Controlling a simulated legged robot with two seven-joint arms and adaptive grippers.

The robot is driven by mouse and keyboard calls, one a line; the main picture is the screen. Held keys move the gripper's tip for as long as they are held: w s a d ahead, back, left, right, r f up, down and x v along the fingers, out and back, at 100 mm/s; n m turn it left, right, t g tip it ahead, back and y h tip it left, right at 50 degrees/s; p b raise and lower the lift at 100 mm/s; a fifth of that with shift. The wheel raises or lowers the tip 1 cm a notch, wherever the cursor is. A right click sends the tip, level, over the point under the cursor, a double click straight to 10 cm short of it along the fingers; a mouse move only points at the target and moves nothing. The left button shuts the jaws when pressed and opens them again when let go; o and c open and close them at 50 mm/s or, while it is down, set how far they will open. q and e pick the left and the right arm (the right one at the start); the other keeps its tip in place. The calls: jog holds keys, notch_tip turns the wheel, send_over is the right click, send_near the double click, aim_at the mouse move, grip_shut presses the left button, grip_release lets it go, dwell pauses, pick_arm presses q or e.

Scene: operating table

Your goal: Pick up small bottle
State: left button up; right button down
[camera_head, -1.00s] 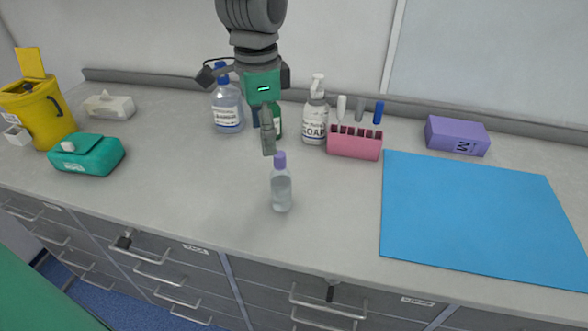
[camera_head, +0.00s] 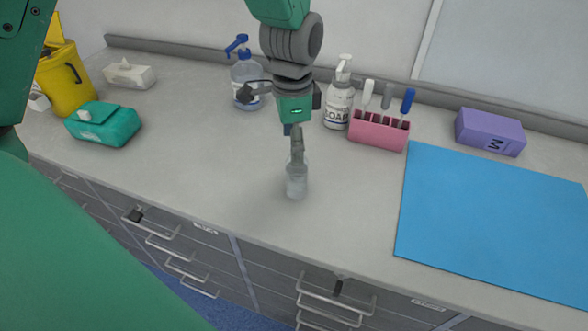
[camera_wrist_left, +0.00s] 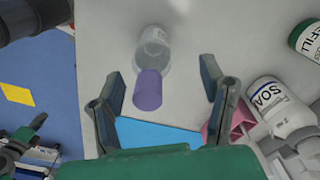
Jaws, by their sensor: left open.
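The small clear bottle (camera_head: 296,186) stands upright near the front edge of the counter. Its purple cap is hidden behind the fingers in the head view, but the left wrist view shows the cap (camera_wrist_left: 148,91) and the clear body (camera_wrist_left: 153,48). My left gripper (camera_head: 297,158) points down over the bottle's upper part. In the left wrist view its two fingers (camera_wrist_left: 161,80) are apart, with the cap between them and a gap on each side. My right gripper is not in view.
Behind stand a blue-topped bottle (camera_head: 246,75), a soap bottle (camera_head: 338,106) and a pink rack (camera_head: 378,131) with pens. A blue mat (camera_head: 490,215) and purple box (camera_head: 490,132) lie right. A green wipes pack (camera_head: 104,125) lies left. Counter around the small bottle is clear.

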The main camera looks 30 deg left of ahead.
aim_at(297, 168)
pick_arm(q)
jog(key=d+f, duration=0.2)
jog(key=f, duration=0.1)
jog(key=shift+s+d+f, duration=0.15)
jog(key=shift+f, duration=0.1)
jog(key=shift+s+a, duration=0.1)
jog(key=shift+a, duration=0.25)
jog(key=c, duration=1)
jog(key=shift+a+f, duration=0.1)
jog(key=shift+a, duration=0.2)
jog(key=c, duration=0.3)
jog(key=shift+a, duration=0.15)
jog(key=shift+c, duration=0.8)
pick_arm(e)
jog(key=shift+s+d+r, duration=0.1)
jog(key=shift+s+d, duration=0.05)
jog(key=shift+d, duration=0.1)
